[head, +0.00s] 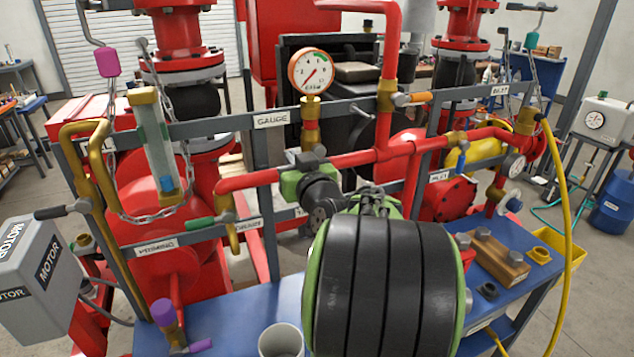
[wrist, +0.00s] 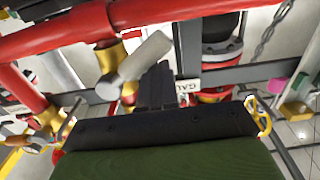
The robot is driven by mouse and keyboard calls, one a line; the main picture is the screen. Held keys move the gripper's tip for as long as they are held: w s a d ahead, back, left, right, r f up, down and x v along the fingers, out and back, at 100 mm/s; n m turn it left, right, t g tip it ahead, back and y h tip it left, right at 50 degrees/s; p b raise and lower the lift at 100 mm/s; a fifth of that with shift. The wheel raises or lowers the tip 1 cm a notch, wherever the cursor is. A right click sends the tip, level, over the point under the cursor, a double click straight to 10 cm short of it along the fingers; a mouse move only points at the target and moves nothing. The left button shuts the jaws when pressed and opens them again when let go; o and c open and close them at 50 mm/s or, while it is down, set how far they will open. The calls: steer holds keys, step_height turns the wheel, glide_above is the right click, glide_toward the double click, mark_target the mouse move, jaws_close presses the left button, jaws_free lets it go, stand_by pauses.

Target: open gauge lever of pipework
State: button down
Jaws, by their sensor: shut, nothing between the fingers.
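The round white pressure gauge (head: 311,71) stands on a brass stem (head: 310,125) above the red pipe in the head view, right of the GAUGE label (head: 271,120). In the wrist view a light grey lever handle (wrist: 133,60) lies slantwise by a brass fitting on the red pipe; I take it for the gauge lever. My gripper (wrist: 158,70) is shut and empty, its dark fingertips close beside the handle. I cannot tell if they touch. In the head view my gripper (head: 308,156) is just below the gauge stem and hides much of the lever area.
The red pipe (head: 255,180) runs across near my gripper. A lever with an orange grip (head: 410,98) and one with a green grip (head: 201,223) are nearby. A chain (head: 165,212) hangs at left. The blue bench (head: 240,310) carries a wooden block (head: 492,258).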

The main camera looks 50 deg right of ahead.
steer(key=shift+s+d+f+b, duration=0.1)
steer(key=shift+d+f+b, duration=0.05)
steer(key=shift+f+b, duration=0.95)
steer(key=shift+s+d+f+b, duration=0.2)
steer(key=shift+d+f+b, duration=0.15)
steer(key=shift+f+b, duration=0.6)
steer(key=d+f+b+v, duration=0.1)
steer(key=b+v, duration=0.8)
steer(key=shift+s, duration=0.3)
steer(key=shift+d, duration=0.1)
